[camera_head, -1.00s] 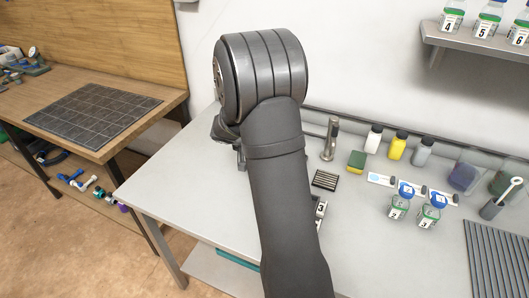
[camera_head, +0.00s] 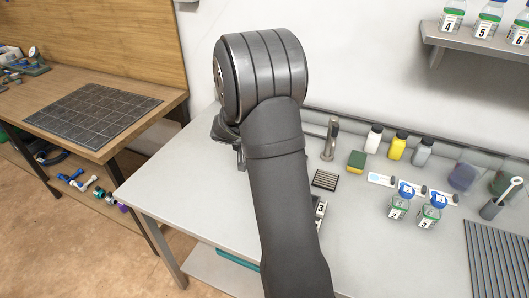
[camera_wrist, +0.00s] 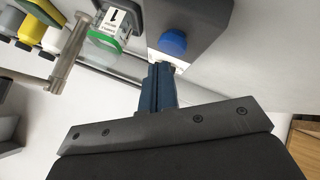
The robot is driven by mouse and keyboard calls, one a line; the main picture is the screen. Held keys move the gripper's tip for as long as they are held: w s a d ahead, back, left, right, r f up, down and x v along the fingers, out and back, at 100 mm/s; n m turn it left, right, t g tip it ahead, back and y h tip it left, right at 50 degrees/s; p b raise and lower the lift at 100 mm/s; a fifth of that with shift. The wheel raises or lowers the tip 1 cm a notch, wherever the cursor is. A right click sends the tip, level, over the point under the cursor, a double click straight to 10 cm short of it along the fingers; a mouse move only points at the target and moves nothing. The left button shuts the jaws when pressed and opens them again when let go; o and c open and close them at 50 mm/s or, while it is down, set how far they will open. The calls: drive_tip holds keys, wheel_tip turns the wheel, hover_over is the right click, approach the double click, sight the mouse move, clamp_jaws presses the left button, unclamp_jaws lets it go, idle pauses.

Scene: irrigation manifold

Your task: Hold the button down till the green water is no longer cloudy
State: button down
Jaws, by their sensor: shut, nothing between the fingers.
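A round blue button (camera_wrist: 173,42) sits on a dark grey housing (camera_wrist: 205,22) in the wrist view. My gripper (camera_wrist: 158,70) is shut and empty, its blue fingertips close beside the button; I cannot tell whether they touch it. Left of the housing is a container labelled 1 (camera_wrist: 116,17) with a green band or rim (camera_wrist: 103,41). No green water can be made out clearly, so its cloudiness cannot be told. In the head view my arm hides the button, the container and the fingertips.
A metal post (camera_head: 330,138), a sponge (camera_head: 356,161) and several small bottles (camera_head: 397,147) line the back. A wall shelf (camera_head: 470,42) holds more bottles.

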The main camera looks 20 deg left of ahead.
drive_tip(key=shift+f, duration=0.1)
drive_tip(key=shift+f, duration=0.35)
drive_tip(key=shift+f, duration=0.55)
idle(0.8)
idle(2.2)
drive_tip(key=shift+r, duration=1)
drive_tip(key=shift+r, duration=2.5)
drive_tip(key=shift+f, duration=0.1)
drive_tip(key=shift+r, duration=2)
